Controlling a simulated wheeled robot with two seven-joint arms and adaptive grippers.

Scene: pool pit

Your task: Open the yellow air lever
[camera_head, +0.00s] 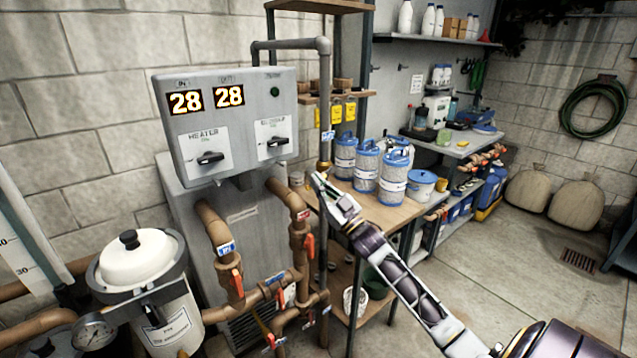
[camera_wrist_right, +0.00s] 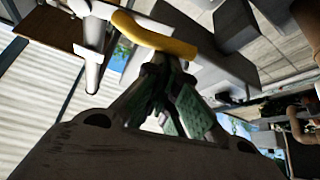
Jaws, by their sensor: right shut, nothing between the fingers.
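The yellow air lever (camera_wrist_right: 150,36) is a bent yellow handle at the top of the right wrist view. It slants from a pale pipe (camera_wrist_right: 92,55) down to the right. In the head view a yellow-brass fitting (camera_head: 325,166) shows on the grey vertical pipe, just above my fingertips; the handle itself is hard to make out there. My right gripper (camera_head: 322,183) is shut and empty. In the right wrist view its green-padded fingers (camera_wrist_right: 168,80) meet just below the lever, very close to it; I cannot tell whether they touch. My left gripper is not in view.
A grey heater control box (camera_head: 236,120) stands left of the pipe, with brown pipes and orange-handled valves (camera_head: 309,245) below. A wooden table (camera_head: 395,213) with blue-and-white canisters (camera_head: 366,165) is close behind my right arm.

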